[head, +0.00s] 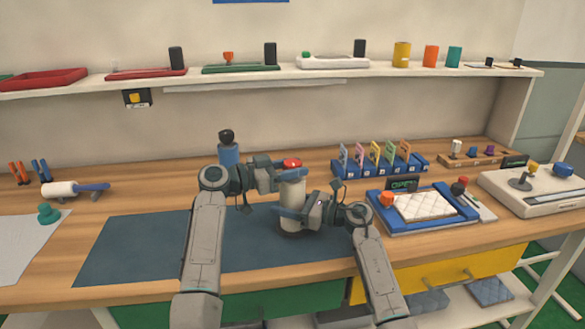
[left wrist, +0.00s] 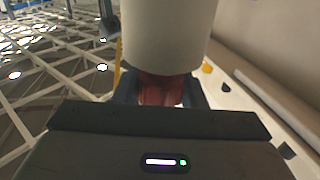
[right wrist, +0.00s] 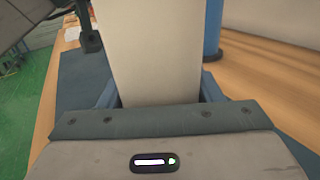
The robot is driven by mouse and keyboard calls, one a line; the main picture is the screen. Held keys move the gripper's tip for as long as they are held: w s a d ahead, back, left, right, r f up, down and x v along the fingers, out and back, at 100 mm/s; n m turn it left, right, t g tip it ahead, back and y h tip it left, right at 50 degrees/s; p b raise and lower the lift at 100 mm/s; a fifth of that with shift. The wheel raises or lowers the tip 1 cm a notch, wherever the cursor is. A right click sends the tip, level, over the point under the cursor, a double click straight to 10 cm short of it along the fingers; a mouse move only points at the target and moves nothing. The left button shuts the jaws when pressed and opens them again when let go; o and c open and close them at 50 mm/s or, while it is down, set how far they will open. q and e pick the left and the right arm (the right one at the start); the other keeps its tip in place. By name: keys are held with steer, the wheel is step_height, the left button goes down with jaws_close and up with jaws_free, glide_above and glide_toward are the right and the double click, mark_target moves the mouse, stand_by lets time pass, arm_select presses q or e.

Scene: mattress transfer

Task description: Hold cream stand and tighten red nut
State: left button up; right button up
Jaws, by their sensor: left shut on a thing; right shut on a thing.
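The cream stand (head: 291,190) is upright on the dark blue mat (head: 135,248) in the middle of the bench. The red nut (head: 291,163) is on top of it. My left gripper (head: 288,175) is shut on the red nut, which shows between its fingers in the left wrist view (left wrist: 160,90). My right gripper (head: 294,212) is lower and shut on the cream stand, which also fills the middle of the right wrist view (right wrist: 155,50). The fingers hide part of the nut and stand.
A blue and black bottle-like item (head: 228,150) stands behind my left arm. A blue rack (head: 380,164) with several coloured tags and a blue tray (head: 425,210) with a white quilted pad are to the right. A white roller (head: 60,189) lies at left.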

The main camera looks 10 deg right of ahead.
arm_select(q)
steer(key=shift+w+m+g, duration=0.1)
steer(key=shift+m+g, duration=1.05)
steer(key=shift+g, duration=0.65)
steer(key=shift+w+m+g, duration=0.1)
steer(key=shift+m+g, duration=1.05)
steer(key=shift+g, duration=0.65)
steer(key=shift+a+m+g, duration=0.1)
steer(key=shift+m+g, duration=0.4)
steer(key=shift+g, duration=0.1)
steer(key=o, duration=1)
steer(key=shift+s, duration=0.1)
steer(key=shift+v, duration=3.75)
